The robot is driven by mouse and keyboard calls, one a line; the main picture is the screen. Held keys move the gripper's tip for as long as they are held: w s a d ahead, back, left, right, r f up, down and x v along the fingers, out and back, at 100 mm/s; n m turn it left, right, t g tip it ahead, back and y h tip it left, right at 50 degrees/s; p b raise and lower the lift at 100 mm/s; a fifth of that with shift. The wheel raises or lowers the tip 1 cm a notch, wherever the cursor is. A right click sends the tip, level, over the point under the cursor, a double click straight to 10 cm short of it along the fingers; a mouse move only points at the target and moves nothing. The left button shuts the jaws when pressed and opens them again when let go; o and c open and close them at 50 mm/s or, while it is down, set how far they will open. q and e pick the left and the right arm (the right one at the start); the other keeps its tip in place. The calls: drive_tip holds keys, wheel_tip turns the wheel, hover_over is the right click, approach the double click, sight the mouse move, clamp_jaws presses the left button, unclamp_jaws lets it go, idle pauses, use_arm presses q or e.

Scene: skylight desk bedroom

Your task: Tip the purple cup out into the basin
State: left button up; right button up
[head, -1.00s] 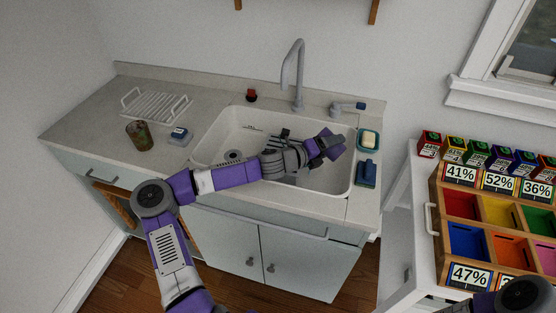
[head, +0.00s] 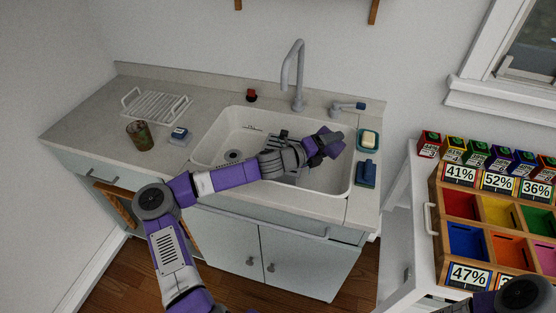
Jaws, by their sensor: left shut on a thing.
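The white basin (head: 222,140) is set into the counter under the grey tap. My left gripper (head: 322,144) is over the right part of the basin. It is shut on the purple cup (head: 331,144), which shows only in part at the gripper's end and looks tilted. The gripper hides much of the cup, and I cannot see whether anything is in it or coming out. Of my right arm only a rounded joint shows at the bottom right corner; its gripper is out of view.
The tap (head: 297,75) rises behind the basin. A soap dish (head: 368,139) and a blue item (head: 366,174) sit right of the basin. A patterned can (head: 140,136), a small blue-and-white box (head: 179,134) and a dish rack (head: 156,104) stand left. A compartment organiser (head: 461,206) is at right.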

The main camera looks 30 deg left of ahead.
use_arm(q)
drive_tip(key=shift+r, duration=0.1)
drive_tip(key=shift+a+r+n, duration=0.1)
drive_tip(key=shift+r+n, duration=0.05)
drive_tip(key=shift+n, duration=0.25)
idle(0.5)
drive_tip(key=shift+a+r+n+t+p, duration=0.1)
drive_tip(key=shift+r+n+t+p, duration=0.1)
drive_tip(key=shift+n+t+p, duration=0.15)
idle(0.4)
drive_tip(key=shift+a+r+n+h, duration=0.1)
drive_tip(key=shift+r+n+h, duration=0.1)
drive_tip(key=shift+n+h, duration=0.25)
drive_tip(key=shift+d+f+m+y+p, duration=0.25)
drive_tip(key=shift+m+y+p, duration=0.1)
drive_tip(key=shift+m+p, duration=0.5)
drive_tip(key=shift+f, duration=0.3)
